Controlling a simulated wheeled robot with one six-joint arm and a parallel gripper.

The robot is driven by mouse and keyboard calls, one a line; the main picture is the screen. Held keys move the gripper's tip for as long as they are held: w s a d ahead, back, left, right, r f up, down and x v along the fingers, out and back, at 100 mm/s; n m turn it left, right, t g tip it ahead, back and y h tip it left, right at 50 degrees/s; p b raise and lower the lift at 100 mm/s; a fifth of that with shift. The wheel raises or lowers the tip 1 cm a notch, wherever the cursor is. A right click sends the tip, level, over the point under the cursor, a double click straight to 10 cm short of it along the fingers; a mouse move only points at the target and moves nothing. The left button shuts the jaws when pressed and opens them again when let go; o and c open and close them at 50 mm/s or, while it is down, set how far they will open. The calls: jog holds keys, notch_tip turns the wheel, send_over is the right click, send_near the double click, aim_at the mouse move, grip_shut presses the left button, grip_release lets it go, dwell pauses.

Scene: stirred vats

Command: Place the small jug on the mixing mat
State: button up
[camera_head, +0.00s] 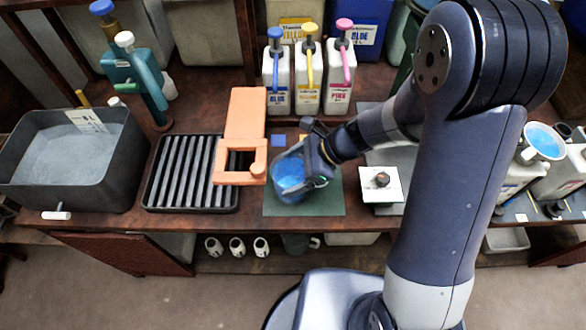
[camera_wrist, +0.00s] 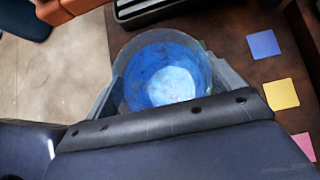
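The small jug (camera_head: 289,178) is a clear vessel with blue liquid in it. In the wrist view the jug (camera_wrist: 165,72) sits between my two fingers, with its open top facing the camera. My gripper (camera_head: 308,172) is closed around the jug's sides, and its fingers also show in the wrist view (camera_wrist: 170,90). The mixing mat (camera_head: 325,203) is a dark green sheet at the front of the bench. In the head view the jug appears over the mat's left part. I cannot tell whether its base touches the mat.
An orange stand (camera_head: 245,115) and a black ribbed rack (camera_head: 190,173) are close left of the jug. Blue, yellow and pink pump bottles (camera_head: 308,83) stand behind. A white square with a small dark object (camera_head: 380,183) lies right of the mat. A grey basin (camera_head: 70,155) is far left.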

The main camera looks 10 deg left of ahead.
jog(key=shift+o, duration=1.1)
jog(key=shift+r, duration=0.15)
jog(key=p+v, duration=0.1)
jog(key=v, duration=0.5)
jog(key=shift+w+d+r, duration=0.1)
jog(key=shift+d+r, duration=0.45)
jog(key=shift+d, duration=0.05)
